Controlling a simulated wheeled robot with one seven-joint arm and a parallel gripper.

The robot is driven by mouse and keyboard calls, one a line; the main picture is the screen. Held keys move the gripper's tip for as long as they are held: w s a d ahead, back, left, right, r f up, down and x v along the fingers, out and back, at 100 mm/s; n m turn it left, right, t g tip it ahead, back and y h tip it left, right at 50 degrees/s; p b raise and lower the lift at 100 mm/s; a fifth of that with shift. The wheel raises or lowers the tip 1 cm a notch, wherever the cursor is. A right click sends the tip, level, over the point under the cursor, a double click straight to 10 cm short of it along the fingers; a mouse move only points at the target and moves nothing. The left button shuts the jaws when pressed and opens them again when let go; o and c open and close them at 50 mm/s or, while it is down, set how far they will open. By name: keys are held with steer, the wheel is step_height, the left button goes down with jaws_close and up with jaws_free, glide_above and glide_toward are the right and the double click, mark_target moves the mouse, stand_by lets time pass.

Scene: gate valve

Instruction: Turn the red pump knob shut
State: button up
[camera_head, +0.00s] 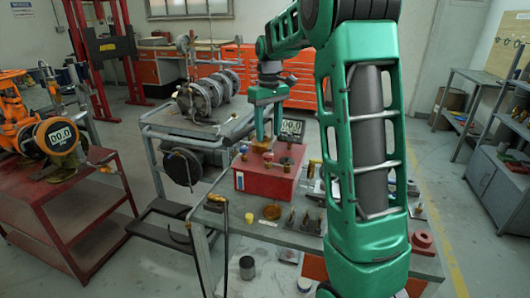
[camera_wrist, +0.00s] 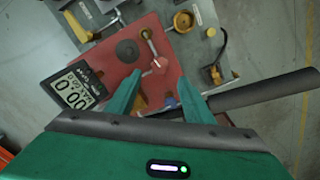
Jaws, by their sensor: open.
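The red pump box (camera_head: 262,182) stands on the grey bench, with several small fittings on top. It fills the middle of the wrist view (camera_wrist: 107,57). A small red knob with a pale mark (camera_wrist: 159,65) sits on its top. My gripper (camera_head: 263,139) points down above the back part of the box. In the wrist view my gripper (camera_wrist: 160,78) has its green fingers apart, and the knob shows just beyond and between the tips. I cannot tell the height gap. No object is held. In the head view I cannot clearly single out this knob.
A digital display (camera_head: 291,127) reading 00.0 stands behind the box. A black round fitting (camera_wrist: 127,51) and a brass-coloured round part (camera_wrist: 184,20) are near the knob.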

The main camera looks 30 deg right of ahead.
mark_target(268, 154)
step_height(268, 154, down, 8)
steer(key=shift+r, duration=0.1)
stand_by(0.4)
steer(key=c, duration=1)
steer(key=shift+a, duration=0.2)
steer(key=shift+c, duration=0.2)
steer(key=shift+d, duration=0.1)
